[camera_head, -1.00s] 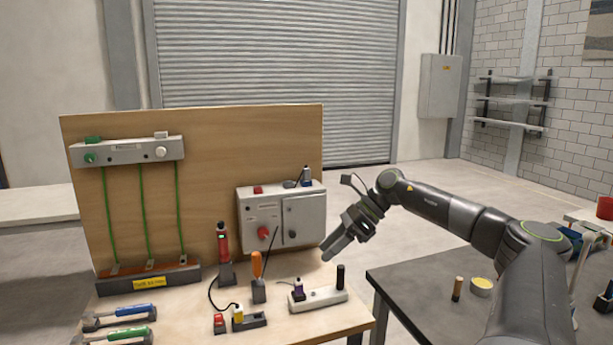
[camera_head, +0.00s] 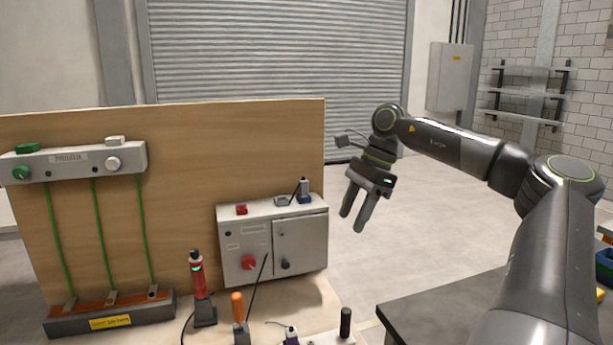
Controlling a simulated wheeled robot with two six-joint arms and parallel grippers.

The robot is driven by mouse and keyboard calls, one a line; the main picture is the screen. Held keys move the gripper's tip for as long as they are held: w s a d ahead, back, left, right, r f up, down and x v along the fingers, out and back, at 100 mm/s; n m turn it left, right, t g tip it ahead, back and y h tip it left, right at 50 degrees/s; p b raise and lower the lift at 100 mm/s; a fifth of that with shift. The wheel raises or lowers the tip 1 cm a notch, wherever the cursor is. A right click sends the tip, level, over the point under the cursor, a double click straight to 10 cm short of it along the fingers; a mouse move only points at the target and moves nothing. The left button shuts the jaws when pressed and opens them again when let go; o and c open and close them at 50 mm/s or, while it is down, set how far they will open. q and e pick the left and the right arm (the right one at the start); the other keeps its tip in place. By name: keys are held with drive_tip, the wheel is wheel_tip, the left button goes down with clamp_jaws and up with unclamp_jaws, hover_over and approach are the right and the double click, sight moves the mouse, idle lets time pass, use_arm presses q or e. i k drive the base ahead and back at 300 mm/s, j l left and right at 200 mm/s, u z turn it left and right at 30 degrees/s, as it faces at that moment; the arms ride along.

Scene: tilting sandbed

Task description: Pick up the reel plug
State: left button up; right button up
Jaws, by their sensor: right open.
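No label marks the reel plug, so I cannot tell which plug it is. A purple plug (camera_head: 291,336) stands at the bottom edge, partly cut off, by the white socket strip (camera_head: 328,339). My right gripper (camera_head: 352,222) is open and empty, its fingers pointing down, in the air to the right of the grey box. It appears to touch nothing. My left gripper is out of view.
A wooden board (camera_head: 200,160) stands behind the bench and carries a grey bar with green cords. A red tool (camera_head: 199,278) and an orange-handled screwdriver (camera_head: 238,307) stand upright in front of the box. A dark table (camera_head: 440,310) is at right.

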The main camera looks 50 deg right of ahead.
sight(304, 190)
drive_tip(key=i+l, duration=0.15)
drive_tip(key=l, duration=0.15)
drive_tip(key=i+l, duration=0.2)
drive_tip(key=l, duration=0.15)
drive_tip(key=i+l, duration=0.15)
drive_tip(key=l, duration=0.15)
drive_tip(key=i+l, duration=0.15)
drive_tip(key=l, duration=0.2)
